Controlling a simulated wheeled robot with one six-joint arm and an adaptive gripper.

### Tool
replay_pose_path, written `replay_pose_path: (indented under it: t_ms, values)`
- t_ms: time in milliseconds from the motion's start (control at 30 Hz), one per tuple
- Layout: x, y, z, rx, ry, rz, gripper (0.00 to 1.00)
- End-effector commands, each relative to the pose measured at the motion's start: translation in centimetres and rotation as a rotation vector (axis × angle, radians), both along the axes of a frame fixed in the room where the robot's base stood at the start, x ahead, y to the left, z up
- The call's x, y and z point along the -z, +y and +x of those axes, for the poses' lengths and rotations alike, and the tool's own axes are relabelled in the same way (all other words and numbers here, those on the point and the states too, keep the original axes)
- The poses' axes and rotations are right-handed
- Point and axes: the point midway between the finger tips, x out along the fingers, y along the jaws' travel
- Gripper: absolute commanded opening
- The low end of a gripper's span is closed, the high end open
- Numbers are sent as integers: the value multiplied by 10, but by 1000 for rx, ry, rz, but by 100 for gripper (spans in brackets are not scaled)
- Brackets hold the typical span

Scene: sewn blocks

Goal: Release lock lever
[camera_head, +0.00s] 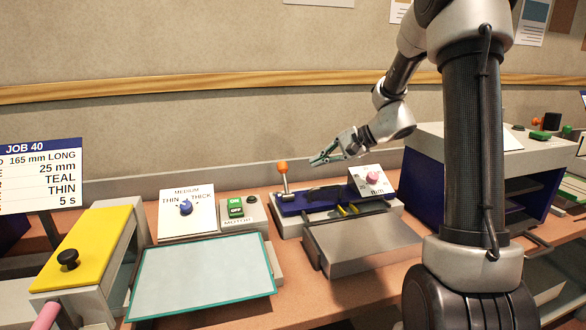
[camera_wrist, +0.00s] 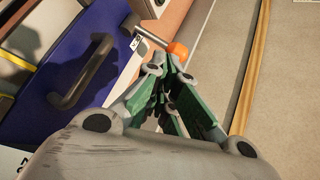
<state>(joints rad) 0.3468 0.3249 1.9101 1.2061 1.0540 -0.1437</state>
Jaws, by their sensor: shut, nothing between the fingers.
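The lock lever, a metal rod with an orange knob (camera_head: 283,168), stands up at the left end of a blue-topped device (camera_head: 310,202) on the bench. The knob also shows in the wrist view (camera_wrist: 178,50), just beyond my fingertips. My gripper (camera_head: 316,161) is shut and empty, to the right of the knob in the head view. Its green fingers also show in the wrist view (camera_wrist: 167,68), pointing toward the lever. I cannot tell whether the fingertips touch the knob. A dark curved handle (camera_wrist: 82,75) is on the blue top.
A pink knob (camera_head: 372,179) on a white dial panel is at the device's right. A grey plate (camera_head: 355,245) lies in front. Left are a green MOTOR switch (camera_head: 235,207), a blue-knob dial (camera_head: 186,207) and a teal-edged sheet (camera_head: 200,278). The wall is close behind.

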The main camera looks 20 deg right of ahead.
Motion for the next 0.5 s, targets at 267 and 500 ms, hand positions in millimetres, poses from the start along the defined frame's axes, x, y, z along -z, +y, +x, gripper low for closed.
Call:
replay_pose_path:
  t_ms: [267,500]
  values:
    - [33,-30,64,166,-3,167,0]
    - [33,-31,66,173,-5,175,0]
